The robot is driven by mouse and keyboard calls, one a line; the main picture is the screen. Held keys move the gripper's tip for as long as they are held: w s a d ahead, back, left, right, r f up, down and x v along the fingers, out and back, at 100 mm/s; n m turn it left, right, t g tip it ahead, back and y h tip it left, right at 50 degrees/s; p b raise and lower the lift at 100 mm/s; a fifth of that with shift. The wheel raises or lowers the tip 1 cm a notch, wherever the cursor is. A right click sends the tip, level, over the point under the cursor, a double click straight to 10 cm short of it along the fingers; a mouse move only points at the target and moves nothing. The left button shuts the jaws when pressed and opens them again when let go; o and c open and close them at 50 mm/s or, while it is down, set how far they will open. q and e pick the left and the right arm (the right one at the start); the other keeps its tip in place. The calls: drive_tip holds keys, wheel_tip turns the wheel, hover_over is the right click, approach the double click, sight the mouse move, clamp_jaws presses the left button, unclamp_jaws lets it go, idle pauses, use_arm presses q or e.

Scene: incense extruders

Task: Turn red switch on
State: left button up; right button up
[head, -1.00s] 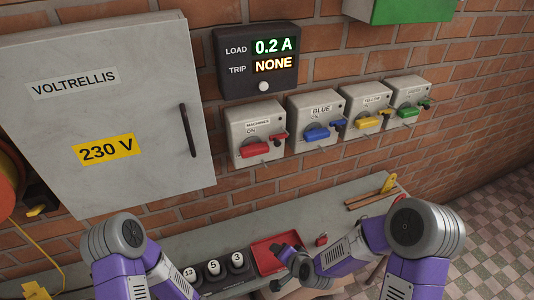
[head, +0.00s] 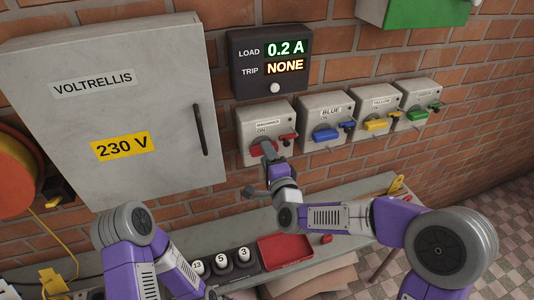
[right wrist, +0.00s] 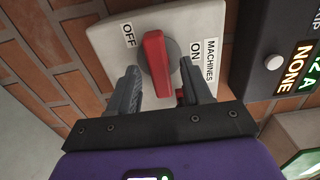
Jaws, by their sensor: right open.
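The red switch (head: 257,149) is a red handle on the grey MACHINES box (head: 247,122) on the brick wall. In the right wrist view the red handle (right wrist: 157,62) lies crosswise between the OFF and ON labels, pointing at neither. My right gripper (right wrist: 160,78) is open, with one finger on each side of the handle; I cannot tell whether they touch it. In the head view the right gripper (head: 268,152) partly hides the handle. My left arm shows at the lower left, but its gripper is not visible.
Boxes with blue (head: 326,133), yellow (head: 377,125) and green (head: 417,115) handles stand to the right. A display (head: 271,60) above reads 0.2 A and NONE. A grey cabinet (head: 110,105) is at left. Below are a bench and a red tray (head: 285,250).

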drive_tip(key=shift+w+a, duration=0.1)
drive_tip(key=shift+w, duration=0.2)
clamp_jaws()
drive_tip(key=shift+n+b, duration=3.85)
drive_tip(key=shift+n, duration=5.25)
